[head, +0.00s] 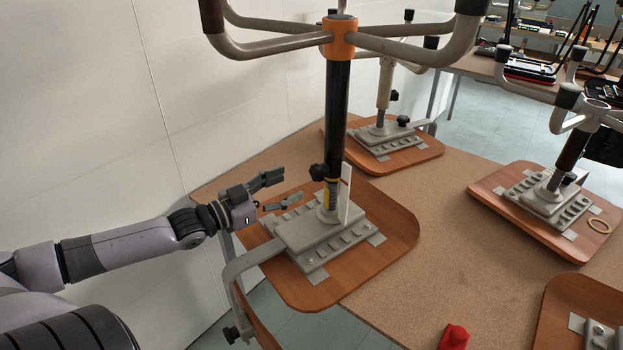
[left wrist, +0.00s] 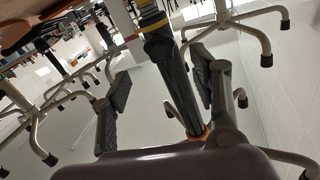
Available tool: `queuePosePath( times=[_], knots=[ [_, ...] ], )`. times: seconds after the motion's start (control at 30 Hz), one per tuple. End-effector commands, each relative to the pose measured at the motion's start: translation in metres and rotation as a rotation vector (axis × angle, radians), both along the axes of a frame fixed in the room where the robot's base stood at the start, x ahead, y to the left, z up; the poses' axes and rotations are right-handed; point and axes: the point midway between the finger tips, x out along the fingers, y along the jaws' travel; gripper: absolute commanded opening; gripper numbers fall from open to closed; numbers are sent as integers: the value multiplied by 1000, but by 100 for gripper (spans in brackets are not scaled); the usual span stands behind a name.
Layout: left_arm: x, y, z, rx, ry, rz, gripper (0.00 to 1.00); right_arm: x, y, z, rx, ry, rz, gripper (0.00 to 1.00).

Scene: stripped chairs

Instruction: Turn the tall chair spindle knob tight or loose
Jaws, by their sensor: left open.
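The tall chair stands upside down, its wooden seat (head: 390,225) on the brown tabletop. Its black spindle (head: 338,115) rises from a grey mounting plate to an orange hub (head: 340,38) with curved legs. The dark spindle knob (head: 318,172) sticks out low on the left side of the spindle, above a yellow band. My left gripper (head: 291,187) is open and empty, left of the spindle and slightly below the knob, apart from it.
A white upright strip (head: 345,192) stands beside the spindle. Other upturned chairs stand behind (head: 385,85) and to the right (head: 568,160). A red object (head: 453,337) lies at the front and a tan ring (head: 599,226) on the right seat. A pale wall closes the left side.

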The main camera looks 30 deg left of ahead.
Motion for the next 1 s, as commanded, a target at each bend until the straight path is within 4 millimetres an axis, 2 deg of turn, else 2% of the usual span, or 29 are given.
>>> queuePosePath(
  times=[0.23, 0.7, 1.0],
  knots=[
    [22, -7, 0, 1, -5, 0, 56, 0, 0, -9, 0, 0, 0, 69],
    [59, -20, 1, -2, -3, 3, 56, 0, 0, -14, 0, 0, -1, 69],
    [73, -26, 1, 0, -1, 1, 56, 0, 0, -15, 0, 0, -1, 69]
  ],
)
